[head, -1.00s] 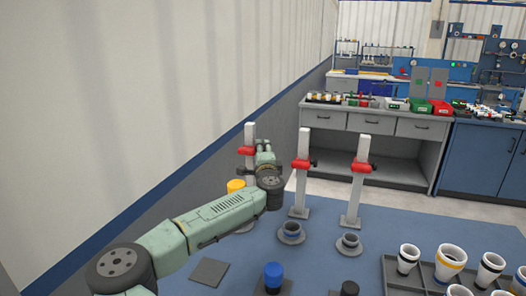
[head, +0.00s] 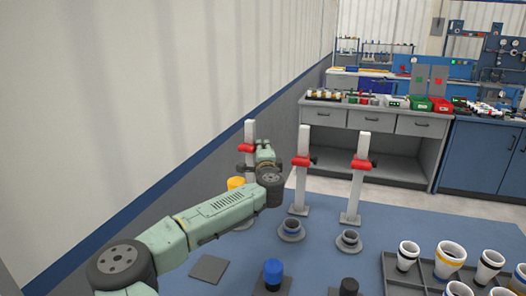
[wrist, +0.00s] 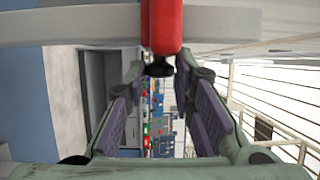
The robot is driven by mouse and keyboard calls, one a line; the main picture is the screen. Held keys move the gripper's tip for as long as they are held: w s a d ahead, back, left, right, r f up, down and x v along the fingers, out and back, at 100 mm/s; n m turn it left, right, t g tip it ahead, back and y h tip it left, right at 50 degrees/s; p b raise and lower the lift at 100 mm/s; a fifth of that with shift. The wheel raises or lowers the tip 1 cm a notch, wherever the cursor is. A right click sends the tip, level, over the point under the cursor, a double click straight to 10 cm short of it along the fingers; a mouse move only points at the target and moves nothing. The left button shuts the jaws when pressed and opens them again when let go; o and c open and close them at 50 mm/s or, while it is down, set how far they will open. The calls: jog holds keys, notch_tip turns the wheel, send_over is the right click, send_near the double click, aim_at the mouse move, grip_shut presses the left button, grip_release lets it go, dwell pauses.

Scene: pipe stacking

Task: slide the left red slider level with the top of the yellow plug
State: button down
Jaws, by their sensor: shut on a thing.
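The left red slider (head: 245,147) sits around the upper part of the left white post (head: 250,130). In the wrist view the red slider (wrist: 162,25) and its black knob (wrist: 159,69) are at the top centre, across the pale post. My gripper (wrist: 160,64) has one finger on each side of the knob and is shut on the slider, at the knob as far as I can tell. The yellow plug (head: 236,183) is lower, at the post's foot, partly hidden by my arm. The slider stands clearly above the plug's top.
Two more white posts with red sliders (head: 302,160) (head: 361,164) stand to the right. Grey flanged sockets (head: 291,230) (head: 348,241), a blue plug (head: 273,272) and a rack of cups (head: 427,268) are on the blue table. A wall is close on the left.

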dwell(0.3)
notch_tip(320, 180, down, 4)
jog(key=b, duration=0.4)
jog(key=shift+d+f, duration=0.1)
jog(key=shift+f, duration=0.15)
jog(key=c, duration=1.4)
grip_release()
jog(key=shift+r, duration=0.1)
jog(key=shift+c, duration=0.2)
jog(key=shift+o, duration=0.2)
jog(key=shift+r, duration=0.1)
jog(key=s, duration=1.2)
jog(key=shift+d, duration=0.35)
